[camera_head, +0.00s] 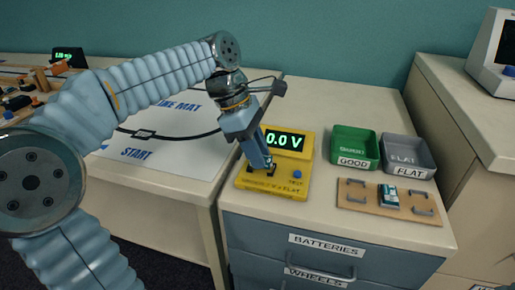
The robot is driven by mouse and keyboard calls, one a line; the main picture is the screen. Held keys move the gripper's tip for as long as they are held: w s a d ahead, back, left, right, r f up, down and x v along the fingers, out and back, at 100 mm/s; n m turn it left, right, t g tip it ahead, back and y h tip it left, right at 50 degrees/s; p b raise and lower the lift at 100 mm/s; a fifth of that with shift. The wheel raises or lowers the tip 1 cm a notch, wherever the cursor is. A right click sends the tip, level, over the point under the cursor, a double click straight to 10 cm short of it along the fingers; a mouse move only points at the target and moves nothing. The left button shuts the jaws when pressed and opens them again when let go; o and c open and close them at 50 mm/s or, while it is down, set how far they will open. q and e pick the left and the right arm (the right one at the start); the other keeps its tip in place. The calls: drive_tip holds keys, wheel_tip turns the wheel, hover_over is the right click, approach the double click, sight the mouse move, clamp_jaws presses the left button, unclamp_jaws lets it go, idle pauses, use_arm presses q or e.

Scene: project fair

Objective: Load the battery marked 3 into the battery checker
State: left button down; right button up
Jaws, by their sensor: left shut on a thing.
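The yellow battery checker (302,177) sits on the cabinet top, and its green display reads 0.0 V. My left gripper (262,165) points down at the checker's dark slot area, left of the button. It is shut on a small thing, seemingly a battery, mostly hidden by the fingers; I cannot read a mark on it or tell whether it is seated. Another battery (389,196), teal and white, lies on the wooden tray (352,203); its number is too small to read. My right gripper is not in view.
A green bin (343,147) labelled GOOD and a grey bin (421,155) labelled FLAT stand behind the wooden tray. The tray has several grey metal clips. A white line mat (178,150) lies on the left table. Drawers labelled BATTERIES and WHEELS are below.

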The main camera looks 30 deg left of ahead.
use_arm(q)
drive_tip(key=shift+f, duration=0.3)
idle(0.7)
drive_tip(key=shift+f+p, duration=0.3)
drive_tip(key=shift+p, duration=0.3)
idle(1.4)
drive_tip(key=shift+c, duration=2.1)
unclamp_jaws()
wheel_tip(320, 180, up, 2)
drive_tip(key=shift+r+p, duration=0.1)
drive_tip(key=shift+p, duration=1.1)
drive_tip(key=shift+r+p, duration=0.65)
drive_tip(key=shift+r, duration=1.2)
